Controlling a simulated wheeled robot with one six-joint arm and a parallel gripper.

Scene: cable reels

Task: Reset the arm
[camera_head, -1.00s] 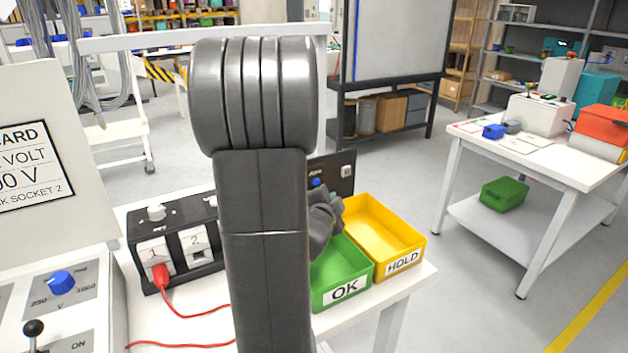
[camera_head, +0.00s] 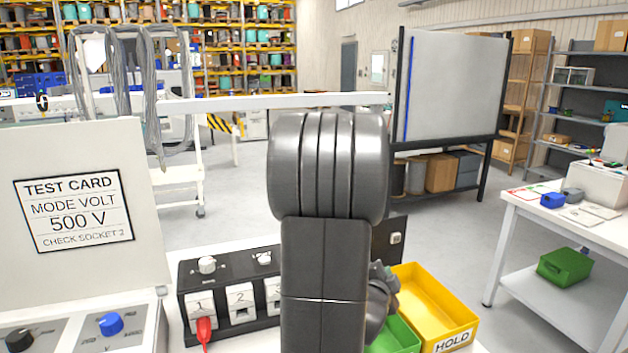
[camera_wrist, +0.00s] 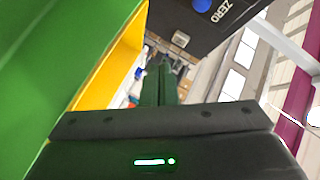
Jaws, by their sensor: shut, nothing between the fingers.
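My arm stands upright in the middle of the head view, in front of the bench. My gripper is mostly hidden behind it there; only a dark part of my wrist shows at its right, by the green OK bin (camera_head: 400,338). In the wrist view my gripper (camera_wrist: 160,72) shows its two fingers closed together with nothing between them. The green bin's wall (camera_wrist: 50,70) fills the left of that view, with the yellow bin (camera_wrist: 108,62) beside it. A black box (camera_wrist: 195,25) marked ZERO with a blue knob is beyond the fingertips.
The black socket box (camera_head: 232,325) has a red plug (camera_head: 204,333) in socket 1. The test card (camera_head: 75,212) reads MODE VOLT 500 V, CHECK SOCKET 2. The yellow HOLD bin (camera_head: 450,318) is at the right. A white table (camera_head: 570,232) stands farther right, across open floor.

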